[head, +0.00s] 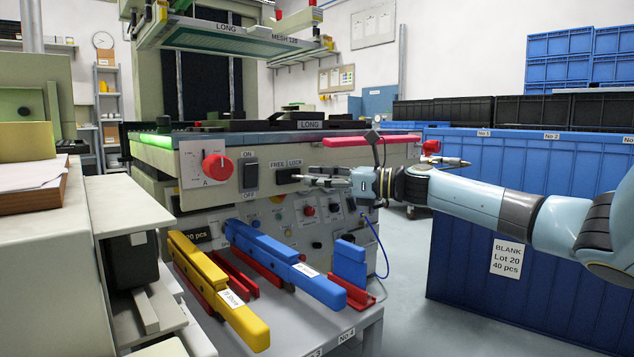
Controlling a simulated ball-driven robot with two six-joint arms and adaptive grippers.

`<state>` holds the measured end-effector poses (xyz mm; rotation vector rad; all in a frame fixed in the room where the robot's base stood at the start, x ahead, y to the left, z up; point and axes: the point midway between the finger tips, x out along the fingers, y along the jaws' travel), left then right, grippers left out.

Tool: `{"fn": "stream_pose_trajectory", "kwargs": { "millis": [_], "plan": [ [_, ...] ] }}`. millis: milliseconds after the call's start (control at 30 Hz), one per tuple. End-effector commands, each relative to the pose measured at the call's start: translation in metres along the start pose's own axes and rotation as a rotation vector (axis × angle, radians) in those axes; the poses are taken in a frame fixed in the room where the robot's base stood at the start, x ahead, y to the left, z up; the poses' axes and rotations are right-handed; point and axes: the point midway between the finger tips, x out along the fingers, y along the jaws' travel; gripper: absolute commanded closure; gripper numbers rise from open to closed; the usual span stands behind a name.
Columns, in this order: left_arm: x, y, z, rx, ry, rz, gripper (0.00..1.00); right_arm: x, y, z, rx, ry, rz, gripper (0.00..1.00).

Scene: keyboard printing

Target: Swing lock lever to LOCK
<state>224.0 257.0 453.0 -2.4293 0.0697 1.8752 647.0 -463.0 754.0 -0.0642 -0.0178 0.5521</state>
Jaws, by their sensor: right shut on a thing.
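The lock lever (286,176) is a small dark handle on the front panel of the printing machine, just under the FREE and LOCK labels (286,163). It appears to extend to the right, toward my right gripper. My right gripper (309,179) comes in from the right with its fingers closed at the lever's right end. The fingers hide part of that end, so the lever's exact angle is hard to tell. My left gripper is not in view.
Left of the lever are an ON/OFF switch (250,176) and a red dial (217,167). Below, a shelf holds a yellow bar (222,297) and a blue bar (283,262). A pink-red bar (370,141) lies above the gripper. Blue crates (460,265) stand at right.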

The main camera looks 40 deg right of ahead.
Motion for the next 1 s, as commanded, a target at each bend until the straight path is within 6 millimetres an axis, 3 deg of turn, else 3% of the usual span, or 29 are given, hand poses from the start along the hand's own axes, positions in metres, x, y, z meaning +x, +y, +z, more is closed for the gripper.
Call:
{"fn": "stream_pose_trajectory", "kwargs": {
  "millis": [133,167,367,667,1000],
  "plan": [
    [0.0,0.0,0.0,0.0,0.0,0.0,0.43,-0.001,-0.001,-0.001,0.001,0.002,-0.003,1.0],
    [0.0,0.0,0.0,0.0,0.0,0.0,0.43,-0.001,-0.001,-0.001,0.001,0.002,-0.003,0.81],
    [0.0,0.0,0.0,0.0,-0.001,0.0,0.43,0.0,-0.001,-0.001,0.0,0.002,-0.003,0.56],
    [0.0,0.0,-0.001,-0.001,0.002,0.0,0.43,-0.003,-0.001,-0.001,0.0,0.002,-0.002,0.56],
    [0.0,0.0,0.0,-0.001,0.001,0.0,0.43,-0.043,0.0,-0.003,0.001,0.009,0.0,0.56]
  ]
}}
